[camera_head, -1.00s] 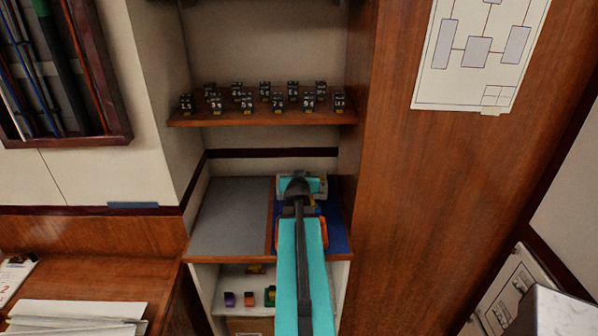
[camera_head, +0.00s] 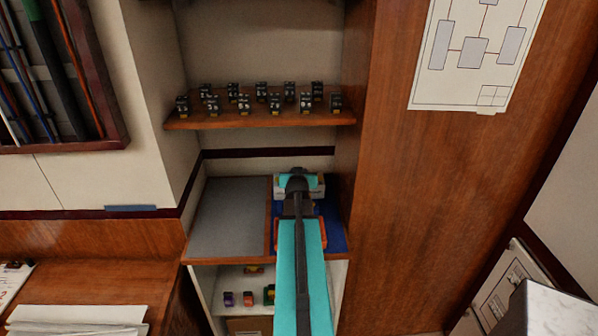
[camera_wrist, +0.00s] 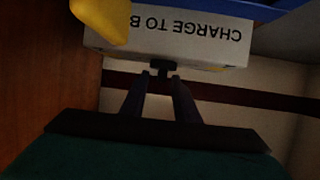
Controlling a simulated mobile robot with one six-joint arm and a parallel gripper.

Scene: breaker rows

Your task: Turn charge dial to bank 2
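A white box (camera_wrist: 185,38) lettered "CHARGE TO B…" appears upside down in the wrist view; the rest of its lettering is hidden by a yellow piece (camera_wrist: 103,18). A small black knob-like part (camera_wrist: 162,67) shows at the box's edge. My gripper's two dark fingers (camera_wrist: 161,78) reach to this part, one on each side; whether they press on it is unclear. In the head view the box (camera_head: 314,186) stands at the back of the right half of the niche shelf, and my gripper (camera_head: 297,183) covers most of it. No dial position is readable.
A wooden shelf (camera_head: 225,121) with several small black numbered blocks is above. A grey panel (camera_head: 230,218) lies left of the blue mat (camera_head: 334,237). A tall wooden panel (camera_head: 420,200) closes the right side. Small coloured blocks stand on the white shelf below (camera_head: 215,292).

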